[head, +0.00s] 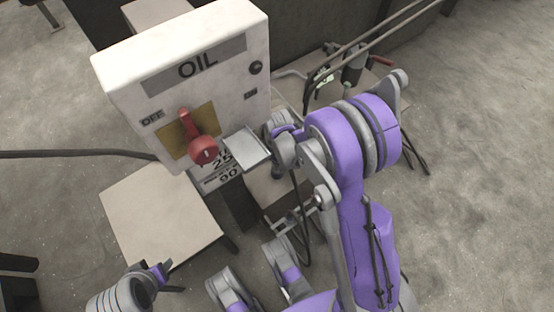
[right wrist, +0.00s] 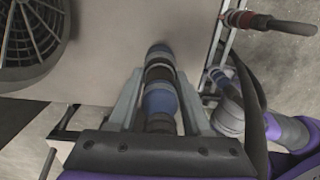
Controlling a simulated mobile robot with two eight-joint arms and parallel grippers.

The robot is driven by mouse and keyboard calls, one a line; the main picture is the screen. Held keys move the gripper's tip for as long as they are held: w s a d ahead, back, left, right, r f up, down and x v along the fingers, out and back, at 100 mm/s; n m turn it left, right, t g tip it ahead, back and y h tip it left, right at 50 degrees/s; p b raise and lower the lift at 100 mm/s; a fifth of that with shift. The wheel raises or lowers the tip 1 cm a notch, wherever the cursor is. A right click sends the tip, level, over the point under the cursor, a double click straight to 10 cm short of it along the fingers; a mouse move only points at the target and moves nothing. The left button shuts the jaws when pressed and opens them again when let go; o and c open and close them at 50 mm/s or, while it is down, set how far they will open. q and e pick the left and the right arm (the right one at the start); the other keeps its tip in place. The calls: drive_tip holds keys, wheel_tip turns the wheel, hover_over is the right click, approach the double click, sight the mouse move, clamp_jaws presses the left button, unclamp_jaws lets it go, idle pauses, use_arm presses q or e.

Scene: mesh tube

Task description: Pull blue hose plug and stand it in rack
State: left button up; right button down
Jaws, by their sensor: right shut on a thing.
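The blue hose plug (right wrist: 160,99) shows in the right wrist view as a dark and blue cylinder, its far end against a pale flat panel (right wrist: 110,60). I cannot tell whether it is still seated there. My right gripper (right wrist: 160,85) is shut on the plug, one grey finger on each side. In the head view my right arm reaches to the right side of the white OIL box (head: 120,85); its own links hide the fingertips and plug. My left gripper is not in view; only part of my left arm shows at the bottom left. I cannot make out the rack.
The OIL box has a red lever (head: 203,150) on its front. A pale low table (head: 160,215) stands below it. Behind my right arm are pipes and a red-handled valve (head: 381,61). A round dark grille (right wrist: 30,35) lies left of the plug. The floor at right is clear.

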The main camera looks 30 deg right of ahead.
drive_tip(key=shift+r, duration=0.15)
drive_tip(key=shift+r+p, duration=1.95)
drive_tip(key=shift+r, duration=0.95)
drive_tip(key=shift+d, duration=0.1)
